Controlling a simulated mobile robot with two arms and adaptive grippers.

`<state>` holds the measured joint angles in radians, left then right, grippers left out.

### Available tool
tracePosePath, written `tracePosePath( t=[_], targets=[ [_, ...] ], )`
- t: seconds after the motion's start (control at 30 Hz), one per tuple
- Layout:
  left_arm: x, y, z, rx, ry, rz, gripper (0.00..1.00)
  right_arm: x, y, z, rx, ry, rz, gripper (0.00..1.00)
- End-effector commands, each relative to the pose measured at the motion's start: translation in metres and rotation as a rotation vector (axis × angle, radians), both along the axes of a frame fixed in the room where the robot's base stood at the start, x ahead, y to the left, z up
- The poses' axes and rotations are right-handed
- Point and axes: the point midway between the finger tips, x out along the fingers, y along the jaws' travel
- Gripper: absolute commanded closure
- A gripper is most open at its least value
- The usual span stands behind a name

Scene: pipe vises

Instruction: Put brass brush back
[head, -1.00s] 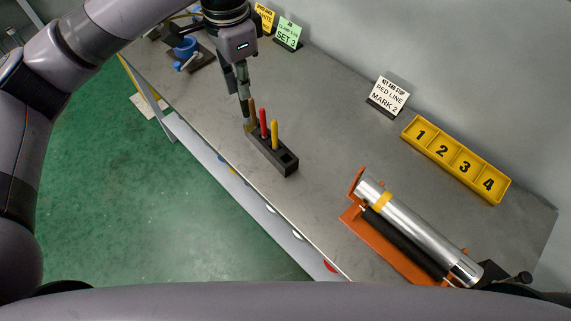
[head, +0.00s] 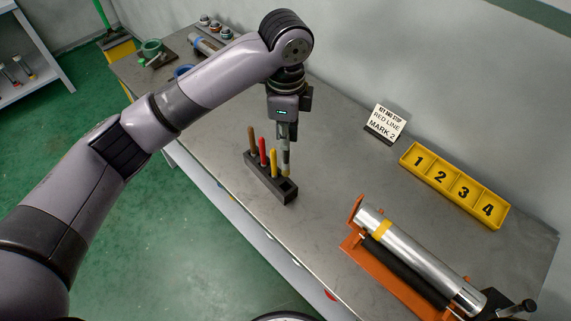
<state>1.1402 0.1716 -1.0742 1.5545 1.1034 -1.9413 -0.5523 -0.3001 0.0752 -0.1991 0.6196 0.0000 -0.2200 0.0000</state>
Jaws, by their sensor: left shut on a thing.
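My left gripper (head: 285,160) points down just behind the right end of a dark tool holder (head: 284,198). It is shut on a slim thing, mostly hidden by the fingers; a small yellowish part (head: 286,173) shows at the fingertips. It seems to be the brass brush, though I cannot read it clearly. The holder carries a brown handle (head: 252,138), a red handle (head: 263,152) and a yellow handle (head: 274,163), all upright. The slot at its right end looks open and empty, close below the fingertips. My right gripper is not in view.
An orange vise (head: 385,262) holds a silver pipe (head: 415,252) at the right front. A yellow numbered tray (head: 454,185) and a "RED LINE MARK 2" sign (head: 385,124) stand behind. Blue and green vises are at the far left. The grey bench between is clear.

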Motion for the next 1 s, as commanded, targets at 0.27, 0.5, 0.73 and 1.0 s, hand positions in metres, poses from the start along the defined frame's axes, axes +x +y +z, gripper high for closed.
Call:
tracePosePath(
  t=[0.27, 0.5, 0.73, 1.0],
  targets=[
    [0.0, 0.001, -0.055, 0.002, 0.002, 0.002, 1.0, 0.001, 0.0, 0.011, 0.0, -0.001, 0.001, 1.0],
    [-0.001, 0.001, -0.08, 0.003, 0.002, 0.001, 1.0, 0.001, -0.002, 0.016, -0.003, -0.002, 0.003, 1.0],
    [0.0, 0.001, -0.104, 0.001, 0.0, 0.002, 1.0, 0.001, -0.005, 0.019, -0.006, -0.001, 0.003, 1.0],
    [0.0, 0.0, -0.105, 0.001, 0.0, 0.001, 1.0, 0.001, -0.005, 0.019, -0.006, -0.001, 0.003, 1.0]
  ],
)
